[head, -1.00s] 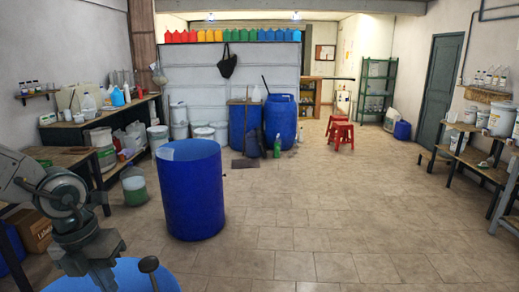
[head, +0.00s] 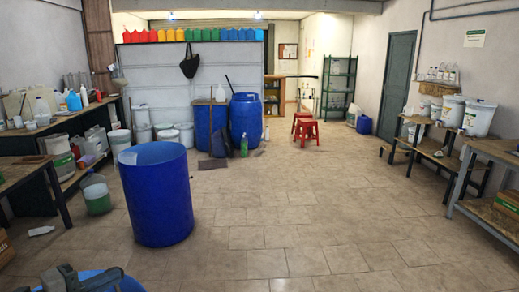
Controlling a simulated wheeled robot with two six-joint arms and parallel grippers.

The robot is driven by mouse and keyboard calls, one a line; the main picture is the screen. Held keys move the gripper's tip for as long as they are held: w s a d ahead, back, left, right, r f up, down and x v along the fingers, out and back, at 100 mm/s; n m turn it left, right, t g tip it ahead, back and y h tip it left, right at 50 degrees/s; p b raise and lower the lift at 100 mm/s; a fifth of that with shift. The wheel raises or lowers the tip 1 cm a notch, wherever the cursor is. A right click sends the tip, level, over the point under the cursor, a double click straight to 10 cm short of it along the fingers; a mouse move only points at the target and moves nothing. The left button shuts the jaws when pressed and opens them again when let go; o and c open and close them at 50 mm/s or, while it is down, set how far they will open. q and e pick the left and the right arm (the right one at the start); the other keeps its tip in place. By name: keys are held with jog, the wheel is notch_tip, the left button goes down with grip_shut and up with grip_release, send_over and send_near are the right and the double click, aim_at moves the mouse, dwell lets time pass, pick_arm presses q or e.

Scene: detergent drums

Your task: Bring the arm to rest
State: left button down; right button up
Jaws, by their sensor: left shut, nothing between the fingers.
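My left gripper (head: 82,280) shows only in part at the bottom left edge of the head view, low in front of me. It is dark, shut and empty. It is over or in front of a blue round drum (head: 125,284) that is cut off by the bottom edge; I cannot tell whether they touch. The rest of my left arm is mostly out of the picture. My right gripper is not in view.
An open blue drum (head: 157,200) stands on the tiled floor ahead, left of centre. Benches with containers line the left (head: 28,170) and right (head: 490,148) walls. Red stools (head: 305,130) stand further back. The floor at centre and right is clear.

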pick_arm(q)
jog(key=s+a+f+n+g+y, duration=0.1)
jog(key=s+a+f+n+y, duration=0.3)
jog(key=f+n+y, duration=0.35)
jog(key=s+a+f+n+y, duration=0.3)
jog(key=s+f+n+y, duration=0.15)
jog(key=f+n, duration=0.5)
jog(key=s+d+f+n+g+h, duration=0.2)
jog(key=s+d+f+n+g, duration=0.5)
jog(key=s+d+f, duration=0.55)
jog(key=a+f+m+g+b, duration=0.1)
jog(key=a+f, duration=0.1)
jog(key=f, duration=1.2)
jog(key=a+f+g+b, duration=0.2)
jog(key=a+f, duration=0.1)
jog(key=f, duration=1.2)
jog(key=s+f+b, duration=0.1)
jog(key=s+f, duration=0.8)
jog(key=f, duration=0.3)
jog(key=s+a+f+b, duration=0.1)
jog(key=s+f, duration=0.9)
jog(key=f, duration=0.2)
jog(key=shift+s+g, duration=0.3)
jog(key=shift+g, duration=0.1)
